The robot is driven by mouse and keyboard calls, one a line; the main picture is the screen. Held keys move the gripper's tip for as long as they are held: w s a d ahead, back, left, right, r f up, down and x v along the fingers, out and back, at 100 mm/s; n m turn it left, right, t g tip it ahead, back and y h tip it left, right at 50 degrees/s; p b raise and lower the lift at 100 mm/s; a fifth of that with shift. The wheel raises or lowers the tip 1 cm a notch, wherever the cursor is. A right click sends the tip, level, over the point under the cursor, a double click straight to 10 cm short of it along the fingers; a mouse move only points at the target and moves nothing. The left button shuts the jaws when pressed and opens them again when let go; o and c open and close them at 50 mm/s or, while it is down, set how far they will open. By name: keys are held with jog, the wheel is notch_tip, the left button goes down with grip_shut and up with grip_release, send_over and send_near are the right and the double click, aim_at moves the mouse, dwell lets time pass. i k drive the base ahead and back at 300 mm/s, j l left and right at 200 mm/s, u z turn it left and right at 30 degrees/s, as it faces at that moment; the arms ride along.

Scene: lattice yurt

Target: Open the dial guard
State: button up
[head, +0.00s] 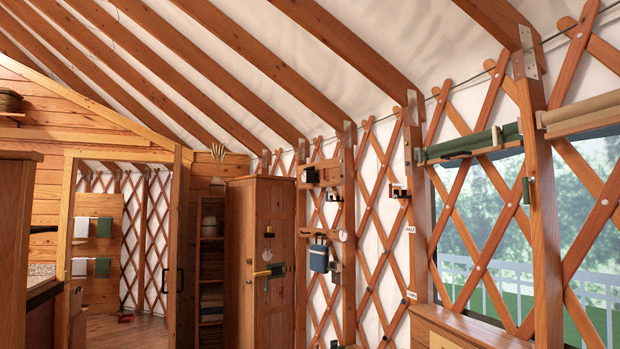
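I cannot pick out the dial guard for certain. A small round white dial-like disc (342,235) shows on the lattice wall, right of the wooden cabinet. A small black-and-white fitting (398,191) is mounted on the lattice further right. Another dark fitting (334,196) sits above the round disc. All are too small to tell whether any has a guard or cover, or whether one is open or shut. My gripper is not in view.
A tall wooden cabinet (262,262) stands beside the lattice wall, next to a narrow shelf (211,268). A blue container (318,258) hangs on the wall. A low wooden chest (462,331) stands under the window (497,220) at right.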

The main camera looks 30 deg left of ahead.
aim_at(310, 172)
jog(key=i+j+u, duration=1.25)
jog(key=i, duration=0.35)
jog(key=i+u, duration=0.4)
jog(key=i, duration=0.15)
jog(key=i+z, duration=0.1)
jog(key=i, duration=0.8)
jog(key=i+j, duration=0.15)
jog(key=i, duration=0.7)
jog(key=l+z, duration=0.05)
